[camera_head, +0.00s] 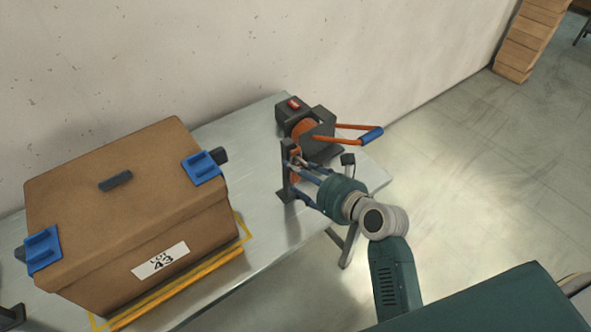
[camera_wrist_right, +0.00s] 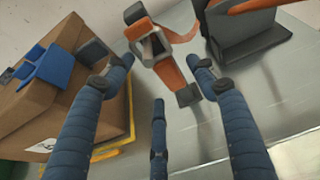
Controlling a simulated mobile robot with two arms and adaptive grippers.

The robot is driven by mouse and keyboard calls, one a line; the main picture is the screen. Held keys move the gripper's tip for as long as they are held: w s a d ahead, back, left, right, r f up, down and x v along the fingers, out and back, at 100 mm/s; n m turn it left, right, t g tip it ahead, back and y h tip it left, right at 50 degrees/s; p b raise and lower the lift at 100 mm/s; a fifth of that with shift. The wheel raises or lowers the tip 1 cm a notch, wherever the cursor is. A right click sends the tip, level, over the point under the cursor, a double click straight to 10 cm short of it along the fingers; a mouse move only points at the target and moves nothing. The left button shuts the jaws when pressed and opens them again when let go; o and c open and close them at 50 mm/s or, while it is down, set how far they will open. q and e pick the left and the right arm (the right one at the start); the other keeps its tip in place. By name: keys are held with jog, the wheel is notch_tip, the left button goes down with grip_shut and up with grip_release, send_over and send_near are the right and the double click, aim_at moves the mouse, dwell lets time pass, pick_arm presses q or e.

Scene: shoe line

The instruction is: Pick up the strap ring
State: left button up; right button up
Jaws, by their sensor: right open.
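An orange strap ring (camera_wrist_right: 172,76) with dark fittings is by a dark upright stand (camera_head: 284,172) on the grey table. In the right wrist view it lies between and just beyond the fingertips of my right gripper (camera_wrist_right: 161,72). The gripper's blue fingers are spread open, with two at the sides and one below; no grip on the ring shows. In the head view my right gripper (camera_head: 302,180) reaches to the stand from the right, and its fingers partly hide the ring. My left gripper is out of view.
A brown box (camera_head: 120,215) labelled LOT 43, with blue corner clips, stands left on a yellow-outlined area. A dark strapping machine (camera_head: 318,140) with an orange lever and blue handle (camera_head: 371,135) stands close behind the gripper. Grey tabletop (camera_head: 255,220) between box and stand is clear.

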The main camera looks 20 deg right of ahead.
aim_at(295, 178)
jog(key=x, duration=0.4)
jog(key=shift+f, duration=0.1)
jog(key=c, duration=1.2)
jog(key=shift+c, duration=0.3)
